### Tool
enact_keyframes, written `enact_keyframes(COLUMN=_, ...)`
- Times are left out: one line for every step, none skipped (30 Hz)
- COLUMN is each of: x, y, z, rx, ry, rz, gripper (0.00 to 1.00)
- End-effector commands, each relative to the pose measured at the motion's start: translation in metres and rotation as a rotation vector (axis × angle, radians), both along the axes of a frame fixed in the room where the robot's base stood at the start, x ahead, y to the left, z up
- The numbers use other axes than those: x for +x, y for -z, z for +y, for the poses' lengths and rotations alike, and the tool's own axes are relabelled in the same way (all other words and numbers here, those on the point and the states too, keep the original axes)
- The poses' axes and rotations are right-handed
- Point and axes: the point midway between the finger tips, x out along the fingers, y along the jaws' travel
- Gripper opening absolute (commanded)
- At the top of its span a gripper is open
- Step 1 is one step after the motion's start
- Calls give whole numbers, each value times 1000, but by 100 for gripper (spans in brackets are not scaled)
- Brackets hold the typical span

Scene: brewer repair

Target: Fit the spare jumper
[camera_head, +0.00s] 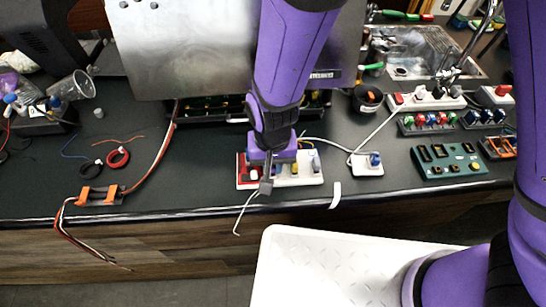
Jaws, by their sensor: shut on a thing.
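My gripper (267,180) points down over the front left part of a white terminal board (310,178) near the table's front edge. It is shut on a small grey piece (266,187), which I cannot identify for certain as the spare jumper. A thin pale wire (245,208) runs from about there over the table edge. The board carries a red block (242,172) at its left end and small coloured parts. My gripper and wrist hide part of the board, and I cannot tell whether the grey piece touches it.
A small white block with a blue knob (368,163) lies to the right, with a pale cable. A green panel (447,160) and coloured-knob strips (427,122) are farther right. A metal-fronted machine (185,50) stands behind. An orange clip with wires (100,196) lies at left.

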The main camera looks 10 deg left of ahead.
Motion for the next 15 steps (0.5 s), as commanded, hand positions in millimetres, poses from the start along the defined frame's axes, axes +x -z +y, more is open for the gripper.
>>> enact_keyframes(x=0, y=0, z=0, rx=0, ry=0, rz=0, gripper=0)
enact_keyframes(x=0, y=0, z=0, rx=0, ry=0, rz=0, gripper=0)
enact_keyframes(x=0, y=0, z=0, rx=0, ry=0, rz=0, gripper=0)
enact_keyframes(x=0, y=0, z=0, rx=0, ry=0, rz=0, gripper=0)
enact_keyframes(x=0, y=0, z=0, rx=0, ry=0, rz=0, gripper=0)
enact_keyframes(x=0, y=0, z=0, rx=0, ry=0, rz=0, gripper=24)
enact_keyframes(x=0, y=0, z=0, rx=0, ry=0, rz=0, gripper=31)
enact_keyframes(x=0, y=0, z=0, rx=0, ry=0, rz=0, gripper=38)
enact_keyframes(x=0, y=0, z=0, rx=0, ry=0, rz=0, gripper=45)
enact_keyframes(x=0, y=0, z=0, rx=0, ry=0, rz=0, gripper=45)
enact_keyframes(x=0, y=0, z=0, rx=0, ry=0, rz=0, gripper=45)
enact_keyframes(x=0, y=0, z=0, rx=0, ry=0, rz=0, gripper=45)
enact_keyframes(x=0, y=0, z=0, rx=0, ry=0, rz=0, gripper=45)
enact_keyframes(x=0, y=0, z=0, rx=0, ry=0, rz=0, gripper=45)
enact_keyframes(x=0, y=0, z=0, rx=0, ry=0, rz=0, gripper=45)
